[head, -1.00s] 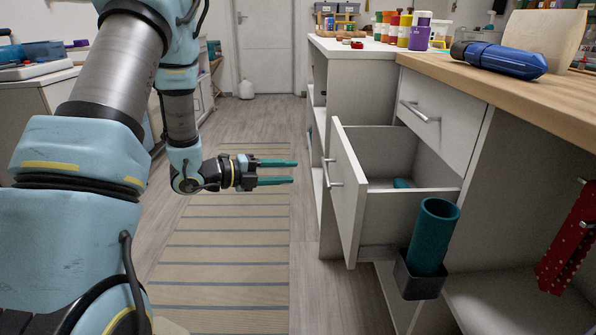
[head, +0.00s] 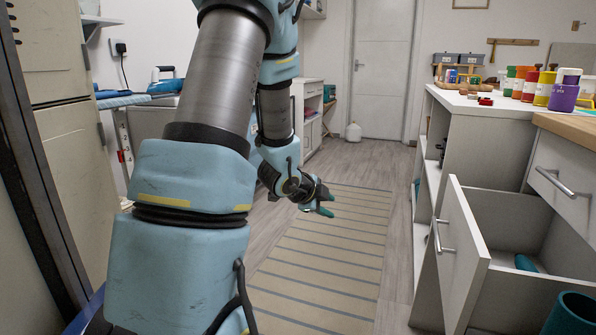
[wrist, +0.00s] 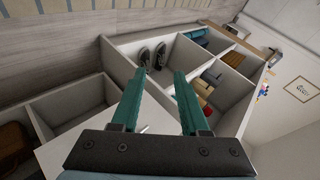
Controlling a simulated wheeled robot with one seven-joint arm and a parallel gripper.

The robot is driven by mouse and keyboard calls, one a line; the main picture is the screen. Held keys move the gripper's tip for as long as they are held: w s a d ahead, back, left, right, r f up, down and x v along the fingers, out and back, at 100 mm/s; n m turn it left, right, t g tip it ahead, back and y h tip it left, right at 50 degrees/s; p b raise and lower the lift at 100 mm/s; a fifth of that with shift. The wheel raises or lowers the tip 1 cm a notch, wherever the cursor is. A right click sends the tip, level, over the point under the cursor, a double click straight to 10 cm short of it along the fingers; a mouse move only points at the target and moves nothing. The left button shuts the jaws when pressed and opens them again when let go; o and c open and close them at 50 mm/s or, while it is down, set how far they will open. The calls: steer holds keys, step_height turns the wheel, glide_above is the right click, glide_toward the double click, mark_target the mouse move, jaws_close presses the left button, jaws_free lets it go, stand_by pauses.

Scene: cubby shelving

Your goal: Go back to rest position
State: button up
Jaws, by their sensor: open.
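My gripper (head: 326,200) hangs in the air over the striped floor mat in the head view, left of the shelving unit. Its teal fingers are seen nearly end-on there. In the wrist view, my gripper (wrist: 158,85) is open, with its two fingers spread and nothing between them. Beyond the fingers lie open cubbies of the shelving.
A pulled-out drawer (head: 462,262) juts from the cabinet at the right, with a teal item (head: 526,263) inside. A teal cylinder (head: 575,315) stands at the lower right. A striped mat (head: 325,250) covers clear floor. Several paint bottles (head: 545,88) stand on the counter.

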steer(key=s+a+n+g+y, duration=0.2)
steer(key=s+a+n+y, duration=0.4)
steer(key=a+n, duration=0.55)
steer(key=s+a+r+n+g, duration=0.1)
steer(key=s+a+n+g, duration=0.1)
steer(key=s+n, duration=0.3)
steer(key=s+a+r+n+g, duration=0.1)
steer(key=s+a+n+g, duration=0.1)
steer(key=s+n, duration=0.35)
step_height(320, 180, up, 29)
steer(key=s+m+p, duration=0.1)
steer(key=s+p, duration=0.1)
steer(key=p, duration=2.7)
steer(key=shift+s+f+m+y, duration=0.2)
steer(key=shift+s+m+y, duration=0.1)
steer(key=shift+d, duration=0.2)
